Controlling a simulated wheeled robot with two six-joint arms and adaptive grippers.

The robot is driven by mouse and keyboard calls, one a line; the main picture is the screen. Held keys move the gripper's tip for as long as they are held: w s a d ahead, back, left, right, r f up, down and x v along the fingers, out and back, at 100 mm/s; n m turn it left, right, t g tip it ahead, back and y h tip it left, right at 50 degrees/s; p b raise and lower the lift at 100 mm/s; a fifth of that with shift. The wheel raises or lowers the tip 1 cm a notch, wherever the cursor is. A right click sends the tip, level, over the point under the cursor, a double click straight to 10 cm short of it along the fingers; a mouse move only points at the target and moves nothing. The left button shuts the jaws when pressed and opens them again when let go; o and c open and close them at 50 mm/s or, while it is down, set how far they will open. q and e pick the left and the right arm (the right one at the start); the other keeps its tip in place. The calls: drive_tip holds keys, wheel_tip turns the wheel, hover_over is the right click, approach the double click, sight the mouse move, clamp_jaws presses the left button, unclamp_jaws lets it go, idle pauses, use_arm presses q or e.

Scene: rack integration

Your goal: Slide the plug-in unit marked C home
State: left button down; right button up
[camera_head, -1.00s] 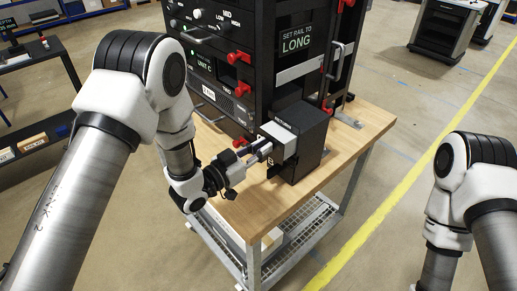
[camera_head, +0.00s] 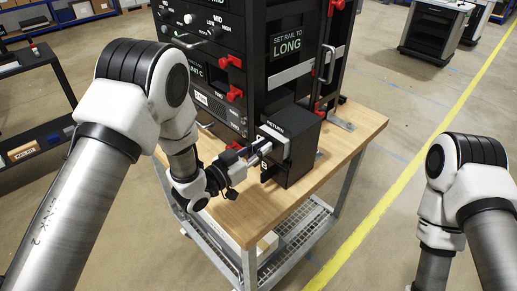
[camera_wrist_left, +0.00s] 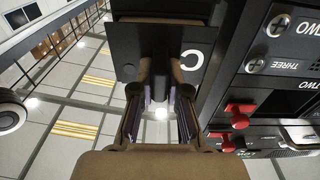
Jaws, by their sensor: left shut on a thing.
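The plug-in unit, with its letter C (camera_wrist_left: 192,60) on a dark front panel, fills the upper middle of the left wrist view. My left gripper (camera_wrist_left: 160,122) is shut on its handle, one finger on each side. In the head view the left gripper (camera_head: 258,154) is at the near face of a black box (camera_head: 302,145) labelled RETURN, beside the rack's right side. I cannot tell whether the unit is inside that box. The rack (camera_head: 262,75) has a green-lit UNIT C display (camera_head: 196,70). My right gripper is out of view.
The rack stands on a wooden table (camera_head: 345,155) with a bare strip at the right. Red latches (camera_head: 235,93) stick out of the rack front and lie close to the left gripper in the wrist view. The floor right of the table is free.

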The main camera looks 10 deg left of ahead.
use_arm(q)
drive_tip(key=shift+x, duration=0.95)
drive_tip(key=c, duration=1.1)
unclamp_jaws()
drive_tip(key=v, duration=1.2)
